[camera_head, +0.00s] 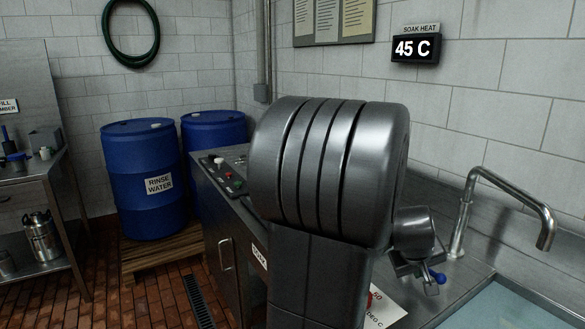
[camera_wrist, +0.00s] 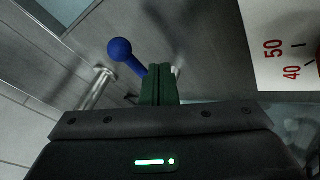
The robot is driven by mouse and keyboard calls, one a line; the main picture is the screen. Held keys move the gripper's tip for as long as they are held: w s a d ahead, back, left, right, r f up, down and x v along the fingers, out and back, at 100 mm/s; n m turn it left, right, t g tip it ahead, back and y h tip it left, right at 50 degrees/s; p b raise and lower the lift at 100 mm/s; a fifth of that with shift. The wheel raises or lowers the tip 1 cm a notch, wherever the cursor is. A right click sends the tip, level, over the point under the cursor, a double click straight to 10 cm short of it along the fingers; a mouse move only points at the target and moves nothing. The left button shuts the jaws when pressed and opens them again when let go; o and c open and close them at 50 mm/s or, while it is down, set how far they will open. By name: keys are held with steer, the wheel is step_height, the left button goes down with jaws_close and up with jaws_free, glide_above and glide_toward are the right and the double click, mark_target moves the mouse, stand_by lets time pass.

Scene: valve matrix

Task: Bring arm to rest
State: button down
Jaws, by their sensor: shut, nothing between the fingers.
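My gripper (camera_wrist: 160,84) shows in the wrist view with its green fingers closed together and nothing between them. A lever with a blue ball knob (camera_wrist: 120,50) lies just left of and beyond the fingertips; whether they touch is unclear. In the head view the blue knob (camera_head: 439,278) shows at the right, beside the end of my arm. My arm's large dark links fill the middle of that view and hide much of the bench. A white dial plate with red 40 and 50 marks (camera_wrist: 270,55) is at the right in the wrist view.
A steel tap (camera_head: 500,195) and a water-filled sink (camera_head: 490,308) are at the right. Blue drums (camera_head: 150,190) stand on a wooden pallet (camera_head: 150,258) at the left. A display (camera_head: 415,49) reads 45 C. Tiled floor is open at the lower left.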

steer(key=shift+a+f, duration=0.1)
steer(key=shift+a, duration=0.45)
steer(key=shift+w+a+m+g+h+b, duration=0.3)
steer(key=shift+a+m+g+b, duration=0.25)
steer(key=shift+m, duration=0.25)
steer(key=shift+w+a+m+g+h+b, duration=0.3)
steer(key=shift+m+b, duration=0.35)
steer(key=shift+m, duration=0.15)
steer(key=shift+w+a+m+g+h+b, duration=0.25)
steer(key=shift+a+m+g+h+b, duration=0.15)
steer(key=shift+m+b, duration=0.3)
steer(key=m, duration=0.1)
steer(key=w+a+m+g+p, duration=0.1)
steer(key=m, duration=0.1)
steer(key=w+m+g, duration=0.1)
steer(key=shift+a+r, duration=0.25)
steer(key=shift+a, duration=0.1)
steer(key=w+m+g+p, duration=0.1)
steer(key=m+g+p, duration=0.1)
steer(key=m, duration=0.1)
steer(key=shift+w+a+p, duration=0.35)
steer(key=shift+w+f+m, duration=0.1)
steer(key=shift+m, duration=0.3)
steer(key=shift+a, duration=0.1)
